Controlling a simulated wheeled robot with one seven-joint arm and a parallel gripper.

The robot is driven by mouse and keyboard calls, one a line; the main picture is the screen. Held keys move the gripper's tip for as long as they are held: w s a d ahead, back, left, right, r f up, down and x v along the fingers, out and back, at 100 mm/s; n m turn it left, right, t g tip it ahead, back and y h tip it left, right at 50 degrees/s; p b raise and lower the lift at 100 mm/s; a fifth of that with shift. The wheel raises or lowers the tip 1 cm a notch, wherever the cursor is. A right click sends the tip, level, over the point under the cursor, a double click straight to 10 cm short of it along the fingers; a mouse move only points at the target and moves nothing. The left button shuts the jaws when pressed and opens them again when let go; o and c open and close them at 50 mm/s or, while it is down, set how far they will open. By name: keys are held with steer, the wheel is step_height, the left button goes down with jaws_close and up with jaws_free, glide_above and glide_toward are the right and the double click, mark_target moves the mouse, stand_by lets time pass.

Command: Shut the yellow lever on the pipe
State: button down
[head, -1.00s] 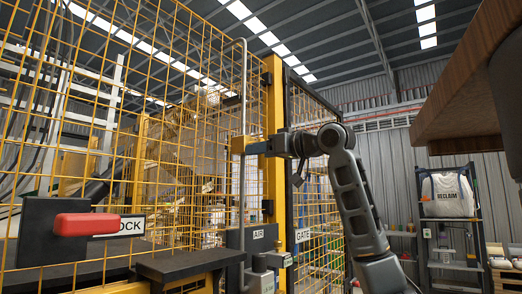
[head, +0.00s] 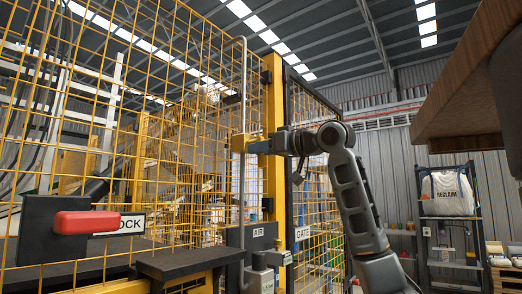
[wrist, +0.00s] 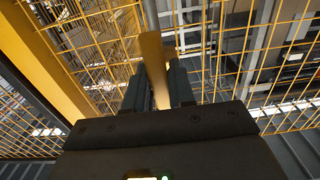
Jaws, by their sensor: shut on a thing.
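The yellow lever (head: 257,147) sticks out to the right from the upright grey pipe (head: 242,200), roughly crosswise to it. My gripper (head: 262,142) comes from the right and is shut on the lever. In the wrist view the lever (wrist: 154,68) lies between the two dark fingers of my gripper (wrist: 156,88), and the pipe (wrist: 150,14) shows beyond it. The valve body where the lever meets the pipe is small and partly hidden.
A yellow post (head: 274,200) and mesh fence (head: 190,120) stand close by the pipe. A red handle (head: 86,222) on a dark box is at lower left. A wooden slab (head: 465,80) overhangs at upper right. A shelf with a white bag (head: 447,193) stands at the right.

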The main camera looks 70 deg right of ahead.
steer(key=shift+n, duration=0.3)
steer(key=n, duration=0.1)
steer(key=n+b, duration=0.1)
steer(key=n, duration=0.1)
steer(key=shift+s+d, duration=0.1)
steer(key=shift+d, duration=0.25)
steer(key=shift+s+d+r+n+b, duration=0.1)
steer(key=shift+d+r+n+b, duration=0.25)
steer(key=shift+n, duration=2)
steer(key=shift+d+r+n+b, duration=0.1)
steer(key=shift+r+n+b, duration=0.3)
steer(key=shift+n, duration=2)
steer(key=shift+s+d+r+n+b, duration=0.1)
steer(key=shift+d+r+n+b, duration=0.3)
steer(key=shift+n, duration=1.95)
steer(key=shift+a+f, duration=0.1)
steer(key=shift+a, duration=0.05)
steer(key=c, duration=1)
jaws_free()
steer(key=shift+c, duration=0.2)
